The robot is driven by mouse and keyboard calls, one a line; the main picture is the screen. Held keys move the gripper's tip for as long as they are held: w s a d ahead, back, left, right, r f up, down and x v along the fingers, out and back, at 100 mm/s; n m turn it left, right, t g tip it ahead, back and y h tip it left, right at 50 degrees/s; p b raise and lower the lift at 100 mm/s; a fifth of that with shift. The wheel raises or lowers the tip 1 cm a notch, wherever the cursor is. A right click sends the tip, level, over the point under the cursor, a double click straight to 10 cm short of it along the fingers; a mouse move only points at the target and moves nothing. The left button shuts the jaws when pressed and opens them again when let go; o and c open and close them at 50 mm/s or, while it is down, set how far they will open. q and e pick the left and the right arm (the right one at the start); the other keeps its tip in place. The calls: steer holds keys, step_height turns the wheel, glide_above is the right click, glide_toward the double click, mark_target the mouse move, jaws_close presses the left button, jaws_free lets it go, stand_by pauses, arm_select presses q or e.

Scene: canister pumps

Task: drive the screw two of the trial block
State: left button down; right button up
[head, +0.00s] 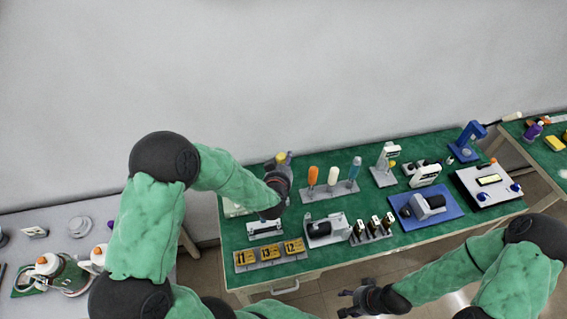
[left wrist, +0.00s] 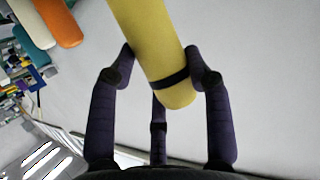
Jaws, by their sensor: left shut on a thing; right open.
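My left gripper (head: 279,172) is shut on a yellow handle (head: 281,157), probably a screwdriver's, above the left part of the green table. In the left wrist view the yellow handle (left wrist: 155,50), with a dark band near its end, lies between the fingers of my left gripper (left wrist: 162,62). The handle's tool end is not visible. A grey block (head: 265,229) stands on the table below this gripper; I cannot tell whether it is the trial block, and no screw can be made out. My right gripper (head: 350,301) is open and empty in front of the table's front edge.
A rack (head: 330,193) holds orange, white and teal handles right of my left gripper. Numbered yellow blocks (head: 270,252) line the front left edge. Grey machines, a blue tray (head: 425,208) and a white panel (head: 488,184) fill the right side. My left arm hides part of the left.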

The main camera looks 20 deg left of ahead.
mark_target(283, 157)
stand_by(0.6)
arm_select(q)
steer(key=shift+r, duration=0.45)
steer(key=shift+r+p, duration=1.7)
steer(key=shift+r, duration=0.45)
steer(key=shift+f, duration=0.1)
